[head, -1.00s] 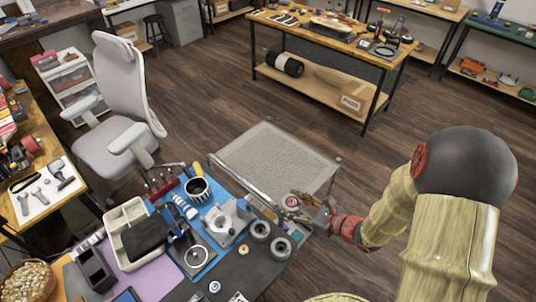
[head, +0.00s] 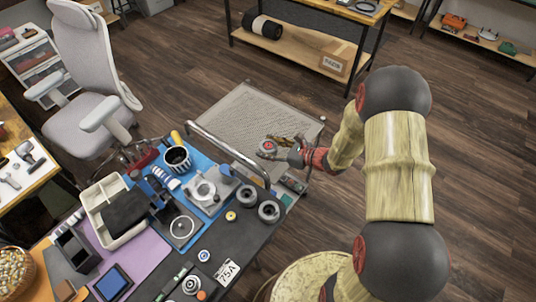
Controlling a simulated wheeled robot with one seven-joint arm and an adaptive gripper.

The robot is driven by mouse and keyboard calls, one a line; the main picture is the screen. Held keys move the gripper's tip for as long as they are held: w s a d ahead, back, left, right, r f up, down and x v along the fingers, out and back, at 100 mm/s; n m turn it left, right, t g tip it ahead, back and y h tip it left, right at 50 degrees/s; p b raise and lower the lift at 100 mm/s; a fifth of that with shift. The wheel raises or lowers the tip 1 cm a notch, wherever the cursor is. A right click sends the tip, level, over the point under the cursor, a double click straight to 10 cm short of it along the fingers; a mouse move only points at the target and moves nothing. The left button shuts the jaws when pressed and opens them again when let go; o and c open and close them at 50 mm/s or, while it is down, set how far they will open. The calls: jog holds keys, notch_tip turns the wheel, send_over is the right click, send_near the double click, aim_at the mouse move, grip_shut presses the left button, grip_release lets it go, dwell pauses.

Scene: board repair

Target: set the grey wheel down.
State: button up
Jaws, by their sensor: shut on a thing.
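My gripper (head: 278,147) is shut on a small grey wheel (head: 267,149) with a red hub. In the head view the wheel overlaps the near right part of the grey mesh top of a cart (head: 235,115). I cannot tell whether the wheel touches the mesh or hangs above it. Two other dark grey wheels, one (head: 247,196) and another (head: 269,211), lie side by side on the workbench's right end, apart from my gripper.
The cart's metal handle (head: 228,147) rises between mesh and bench. The crowded bench holds a grey metal fixture (head: 210,190), a black cup (head: 177,158) and a cream tray (head: 100,197). A chair (head: 90,70) stands left. Most of the mesh is bare.

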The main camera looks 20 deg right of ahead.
aim_at(268, 152)
jog(key=shift+w+f, duration=0.35)
jog(key=shift+f, duration=0.1)
jog(key=shift+w+d+f+b, duration=0.1)
jog(key=shift+w+f+b, duration=0.05)
jog(key=shift+f+b, duration=1.15)
jog(key=shift+f, duration=0.25)
jog(key=shift+f, duration=0.15)
jog(key=o, duration=1.3)
